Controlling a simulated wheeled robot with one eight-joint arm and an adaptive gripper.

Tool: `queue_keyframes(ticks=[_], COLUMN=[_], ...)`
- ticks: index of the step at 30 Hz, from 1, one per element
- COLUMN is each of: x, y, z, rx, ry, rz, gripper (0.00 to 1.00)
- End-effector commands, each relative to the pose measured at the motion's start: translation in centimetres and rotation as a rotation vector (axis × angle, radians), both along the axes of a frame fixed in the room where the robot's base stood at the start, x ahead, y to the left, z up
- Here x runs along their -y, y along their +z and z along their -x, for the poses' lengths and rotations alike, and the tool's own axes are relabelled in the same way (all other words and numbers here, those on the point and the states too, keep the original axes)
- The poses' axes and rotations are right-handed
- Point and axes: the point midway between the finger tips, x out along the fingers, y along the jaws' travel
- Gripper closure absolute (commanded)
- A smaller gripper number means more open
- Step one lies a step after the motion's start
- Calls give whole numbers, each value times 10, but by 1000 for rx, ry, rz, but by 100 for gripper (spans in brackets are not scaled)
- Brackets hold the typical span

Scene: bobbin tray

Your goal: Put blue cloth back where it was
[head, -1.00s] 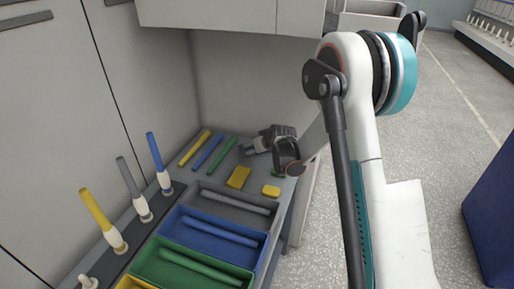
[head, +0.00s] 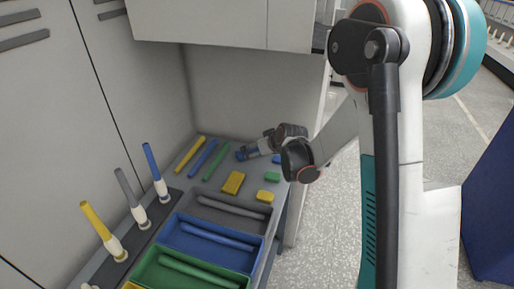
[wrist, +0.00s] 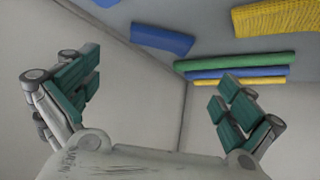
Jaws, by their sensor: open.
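A blue cloth-like piece (head: 240,155) lies on the worktop just left of my gripper (head: 255,150), partly covered by it in the head view. In the wrist view a short thick blue piece (wrist: 162,38), seemingly the same one, lies beyond my open fingers (wrist: 158,100), apart from them. Nothing is between the fingers. A smaller blue piece (head: 276,158) lies to the right by my wrist; I cannot tell for sure which is the cloth. A yellow textured cloth (head: 233,183) lies nearer the trays and shows in the wrist view (wrist: 278,18).
Yellow (head: 190,153), blue (head: 204,157) and green (head: 216,161) rolls lie by the wall. Small green (head: 272,177) and yellow (head: 265,197) pieces lie near the right edge. Grey (head: 225,203), blue (head: 177,240) and green (head: 150,272) trays stand in front. Upright spindles stand left. A cabinet (head: 228,20) overhangs.

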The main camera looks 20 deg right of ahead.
Motion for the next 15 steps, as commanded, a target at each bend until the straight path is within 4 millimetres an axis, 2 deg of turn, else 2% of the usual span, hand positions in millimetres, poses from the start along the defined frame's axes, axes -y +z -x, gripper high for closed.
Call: queue_keyframes(ticks=[5,8,15], x=[-1,-3,-11], y=[14,31,81], z=[10,22,69], rx=[-5,-14,-50], ry=[-3,-9,-32], rz=[-1,-1,-2], gripper=[0,0,0])
